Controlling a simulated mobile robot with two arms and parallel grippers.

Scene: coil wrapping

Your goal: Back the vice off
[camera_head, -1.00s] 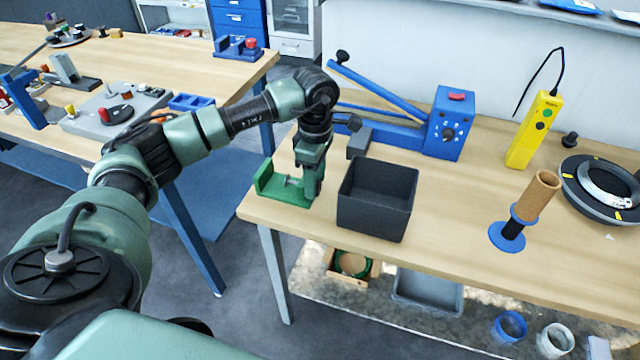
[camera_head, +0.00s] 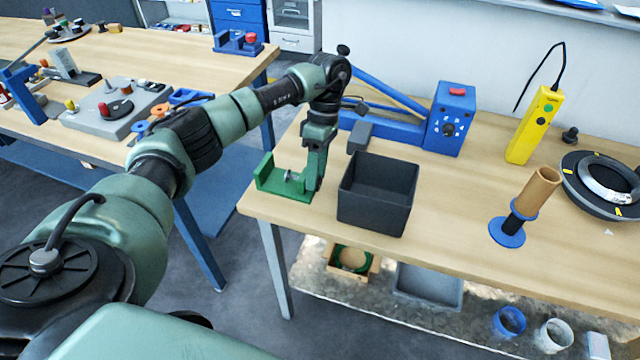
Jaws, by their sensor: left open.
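The green vice (camera_head: 268,180) stands at the left front corner of the wooden bench, with a short grey metal piece between its ends. My left gripper (camera_head: 306,186) points down at the vice's right end, very close to it. Its fingers are small here and overlap the vice, so I cannot tell whether they touch it. It is open, and I see nothing held in it. My right gripper is out of view.
A dark open bin (camera_head: 378,194) stands just right of my left gripper. Behind it is a blue lever machine (camera_head: 446,120). A yellow control box (camera_head: 532,125), a brown roll on a blue stand (camera_head: 524,205) and a black ring (camera_head: 604,188) are farther right.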

